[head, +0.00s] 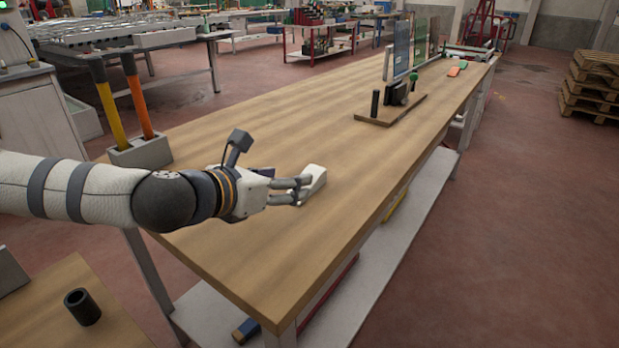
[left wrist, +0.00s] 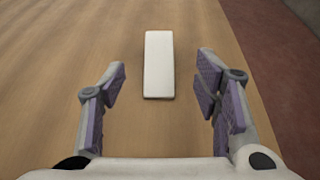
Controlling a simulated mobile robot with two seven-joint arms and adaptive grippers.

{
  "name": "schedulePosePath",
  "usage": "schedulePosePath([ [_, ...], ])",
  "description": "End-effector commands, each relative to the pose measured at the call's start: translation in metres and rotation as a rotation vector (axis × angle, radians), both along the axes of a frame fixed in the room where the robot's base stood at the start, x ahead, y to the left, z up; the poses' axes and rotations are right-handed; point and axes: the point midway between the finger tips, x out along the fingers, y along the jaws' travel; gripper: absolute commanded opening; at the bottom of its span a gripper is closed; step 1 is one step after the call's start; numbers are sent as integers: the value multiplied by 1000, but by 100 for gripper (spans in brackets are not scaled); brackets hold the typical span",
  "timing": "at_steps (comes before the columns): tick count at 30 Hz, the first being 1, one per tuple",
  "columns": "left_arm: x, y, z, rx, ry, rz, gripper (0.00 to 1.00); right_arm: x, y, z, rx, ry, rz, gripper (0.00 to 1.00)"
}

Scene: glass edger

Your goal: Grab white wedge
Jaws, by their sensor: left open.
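The white wedge (head: 313,180) lies on the wooden workbench (head: 240,265), near its front end. My left gripper (head: 297,190) comes in from the left, low over the bench, with its fingertips at the near end of the wedge. In the left wrist view the wedge (left wrist: 159,64) is a long pale block ahead, roughly centred between the two open fingers. The left gripper (left wrist: 160,86) is open and empty, with clear gaps on both sides of the wedge. My right gripper is not in view.
A grey block holder (head: 143,153) with yellow and orange handles stands at the bench's left edge. A rack with glass panes (head: 401,52) stands farther back. A lower table with a dark cylinder (head: 82,306) is at bottom left. Bench around the wedge is clear.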

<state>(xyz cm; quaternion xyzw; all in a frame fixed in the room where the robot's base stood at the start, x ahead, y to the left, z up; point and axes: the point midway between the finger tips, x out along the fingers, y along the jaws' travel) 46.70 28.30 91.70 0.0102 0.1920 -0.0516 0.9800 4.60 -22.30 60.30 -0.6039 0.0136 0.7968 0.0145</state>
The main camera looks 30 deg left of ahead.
Motion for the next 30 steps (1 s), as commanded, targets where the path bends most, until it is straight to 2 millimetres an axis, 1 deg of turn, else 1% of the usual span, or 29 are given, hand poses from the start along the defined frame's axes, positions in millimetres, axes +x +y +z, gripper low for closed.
schedulePosePath([
  [1,10,-1,-17,5,19,-1,57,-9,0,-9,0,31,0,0],
  [3,22,-2,-20,3,15,-1,57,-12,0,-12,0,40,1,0],
  [8,42,-4,-23,3,9,0,57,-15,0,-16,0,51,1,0],
  [12,68,-6,-31,3,10,0,57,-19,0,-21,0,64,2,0],
  [13,72,-6,-33,3,10,-1,57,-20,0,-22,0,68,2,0],
  [16,81,-7,-35,0,7,-1,57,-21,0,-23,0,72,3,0],
  [22,82,-7,-32,0,4,0,57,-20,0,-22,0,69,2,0],
  [23,82,-7,-32,0,4,0,50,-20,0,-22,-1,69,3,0],
  [24,82,-7,-32,0,4,0,41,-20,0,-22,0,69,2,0],
  [26,82,-7,-32,0,4,0,27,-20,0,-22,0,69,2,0],
  [27,82,-7,-32,0,4,0,18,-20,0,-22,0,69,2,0],
  [29,81,-7,-33,0,4,0,5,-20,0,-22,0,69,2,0],
  [30,81,-7,-33,0,4,0,4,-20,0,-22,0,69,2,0],
])
